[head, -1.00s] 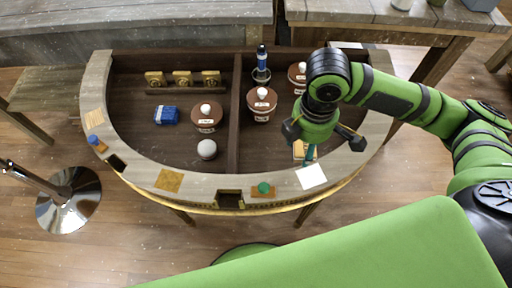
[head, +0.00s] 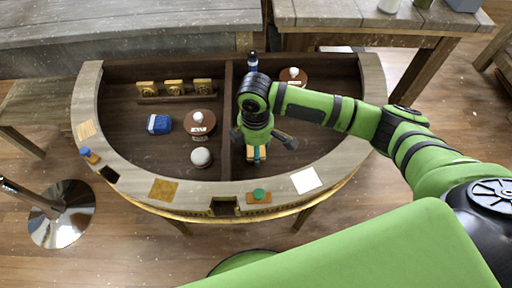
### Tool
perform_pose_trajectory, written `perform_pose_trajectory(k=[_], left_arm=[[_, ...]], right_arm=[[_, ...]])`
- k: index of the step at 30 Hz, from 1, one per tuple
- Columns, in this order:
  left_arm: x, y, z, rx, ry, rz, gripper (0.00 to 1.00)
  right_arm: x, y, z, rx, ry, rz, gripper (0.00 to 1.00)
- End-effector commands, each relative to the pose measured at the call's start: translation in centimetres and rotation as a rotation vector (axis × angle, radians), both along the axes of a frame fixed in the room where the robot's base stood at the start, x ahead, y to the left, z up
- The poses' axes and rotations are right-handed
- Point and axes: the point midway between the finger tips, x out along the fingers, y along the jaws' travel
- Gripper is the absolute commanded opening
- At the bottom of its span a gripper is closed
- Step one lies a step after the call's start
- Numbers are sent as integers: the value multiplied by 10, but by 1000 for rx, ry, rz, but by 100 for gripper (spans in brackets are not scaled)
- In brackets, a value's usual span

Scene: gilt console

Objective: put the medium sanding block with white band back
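A small yellow-orange block with a pale band (head: 253,157) shows beneath my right gripper (head: 257,151), inside the right compartment of the half-round console, just right of the divider. It looks like the medium sanding block, but its size and band are partly hidden. The gripper points down and seems shut on the block; teal parts show against it. A blue block with a white band (head: 159,124) lies in the left compartment, apart from the gripper. My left gripper is not in view.
The divider (head: 227,100) splits the console (head: 90,105). A brown jar (head: 200,124), a white ball (head: 201,158) and a rack with gold pieces (head: 174,88) stand at left. Another jar (head: 293,78) and a blue bottle (head: 252,62) stand behind my arm. The right compartment's right side is clear.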

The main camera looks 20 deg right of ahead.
Motion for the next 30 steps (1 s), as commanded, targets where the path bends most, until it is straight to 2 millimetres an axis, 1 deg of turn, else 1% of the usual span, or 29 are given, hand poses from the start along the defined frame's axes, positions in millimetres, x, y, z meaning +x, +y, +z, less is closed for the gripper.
perform_pose_trajectory(k=[3,14,15,16,17,26,30], left_arm=[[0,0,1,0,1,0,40],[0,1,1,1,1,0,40],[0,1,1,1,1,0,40],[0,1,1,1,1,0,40],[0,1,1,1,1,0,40],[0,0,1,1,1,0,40],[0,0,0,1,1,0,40]], right_arm=[[0,0,-9,1,-1,0,26],[0,0,-13,1,-1,-1,26],[0,0,-13,1,-1,-1,65],[0,0,-13,1,-1,0,77],[0,0,-13,1,-1,0,81],[0,0,-12,2,-1,-1,81],[1,0,-5,2,-4,0,81]])
